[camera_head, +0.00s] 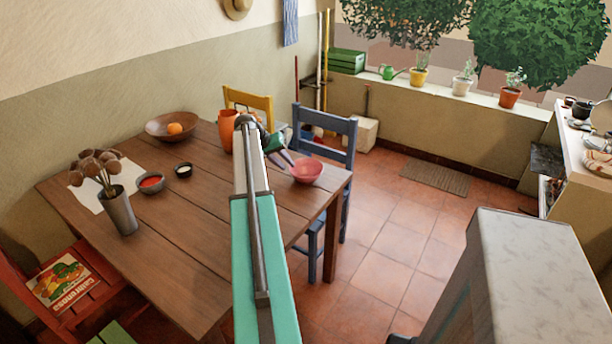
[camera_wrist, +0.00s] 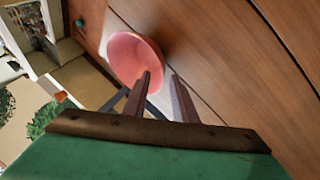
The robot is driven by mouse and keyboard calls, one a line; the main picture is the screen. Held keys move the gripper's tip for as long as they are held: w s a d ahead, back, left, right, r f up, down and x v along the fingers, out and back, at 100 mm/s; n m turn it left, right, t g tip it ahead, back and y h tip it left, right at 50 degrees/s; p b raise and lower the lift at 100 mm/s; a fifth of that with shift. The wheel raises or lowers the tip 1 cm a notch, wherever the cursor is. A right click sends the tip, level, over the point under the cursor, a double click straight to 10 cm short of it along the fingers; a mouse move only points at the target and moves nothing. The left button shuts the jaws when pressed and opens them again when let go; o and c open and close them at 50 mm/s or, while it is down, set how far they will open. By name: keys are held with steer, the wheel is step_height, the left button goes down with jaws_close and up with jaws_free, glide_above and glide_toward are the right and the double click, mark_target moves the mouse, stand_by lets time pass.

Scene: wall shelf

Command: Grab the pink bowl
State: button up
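The pink bowl (camera_head: 307,170) stands upright near the right edge of the wooden table (camera_head: 182,265) in the head view. In the wrist view the pink bowl (camera_wrist: 132,62) lies just beyond the fingertips. My gripper (camera_head: 289,158) is just left of the bowl in the head view. In the wrist view my gripper (camera_wrist: 162,78) has its two fingers apart with a gap between them. The left finger overlaps the bowl's near rim in the picture; I cannot tell whether it touches.
An orange pitcher (camera_head: 227,130) stands left of my arm. A wooden bowl with an orange (camera_head: 175,128), a red-filled bowl (camera_head: 151,182), a small dark dish (camera_head: 183,170) and a vase (camera_head: 120,212) stand farther left. A blue chair (camera_head: 324,135) stands close behind the pink bowl.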

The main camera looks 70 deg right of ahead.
mark_target(291, 169)
steer(key=shift+s+d+f, duration=0.15)
steer(key=shift+f, duration=0.15)
steer(key=shift+w+p+x, duration=0.2)
steer(key=shift+p+x, duration=0.6)
steer(key=shift+x, duration=1.8)
steer(key=shift+d, duration=0.15)
jaws_close()
